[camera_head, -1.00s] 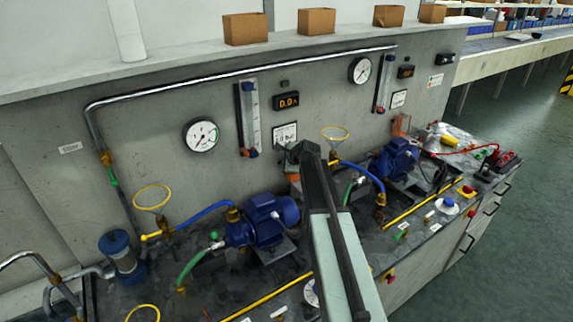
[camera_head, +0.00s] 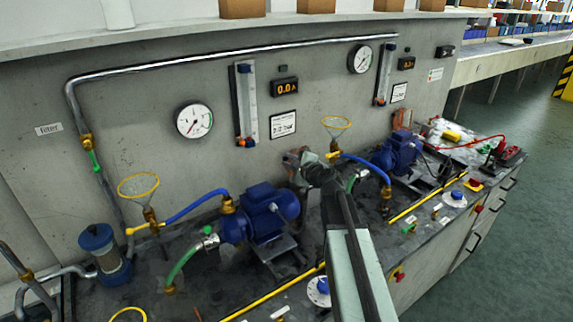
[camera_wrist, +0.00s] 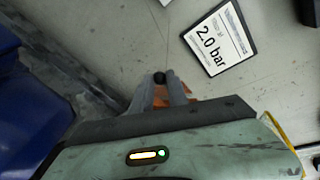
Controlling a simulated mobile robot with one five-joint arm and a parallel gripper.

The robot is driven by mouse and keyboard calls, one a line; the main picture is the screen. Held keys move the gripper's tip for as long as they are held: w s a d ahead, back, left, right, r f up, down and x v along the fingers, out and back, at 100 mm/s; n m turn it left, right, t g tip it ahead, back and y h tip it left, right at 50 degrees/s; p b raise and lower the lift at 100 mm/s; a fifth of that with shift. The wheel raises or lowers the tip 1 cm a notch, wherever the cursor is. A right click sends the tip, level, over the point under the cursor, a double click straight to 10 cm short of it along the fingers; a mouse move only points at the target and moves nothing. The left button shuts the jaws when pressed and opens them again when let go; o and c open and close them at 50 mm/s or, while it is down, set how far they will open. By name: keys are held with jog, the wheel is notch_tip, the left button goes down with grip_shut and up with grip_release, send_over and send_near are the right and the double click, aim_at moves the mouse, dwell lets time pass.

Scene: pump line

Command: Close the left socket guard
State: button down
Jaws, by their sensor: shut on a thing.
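My gripper (camera_head: 297,160) is at the wall behind the left blue pump, below the left pressure sign. In the wrist view its fingers (camera_wrist: 160,82) are closed together, with a small dark round end between the tips. Orange parts of the left socket guard (camera_wrist: 160,98) show between and beside the fingers. The fingers hide most of the guard, and I cannot tell how far it is swung. In the head view my gripper and arm cover that place. A similar orange guard (camera_head: 402,119) stands at the right pump.
The left blue pump (camera_head: 265,212) is close to my gripper and shows at the left of the wrist view (camera_wrist: 22,95). A "2.0 bar" sign (camera_wrist: 220,40) hangs on the wall above. A yellow ring funnel (camera_head: 337,123) stands just right of the gripper.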

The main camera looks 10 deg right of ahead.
jog(key=shift+w+d, duration=0.1)
jog(key=c, duration=1.6)
grip_release()
jog(key=p+v, duration=0.1)
jog(key=v, duration=0.6)
jog(key=shift+s+d+p, duration=0.1)
jog(key=shift+s+p, duration=0.25)
jog(key=shift+p, duration=0.05)
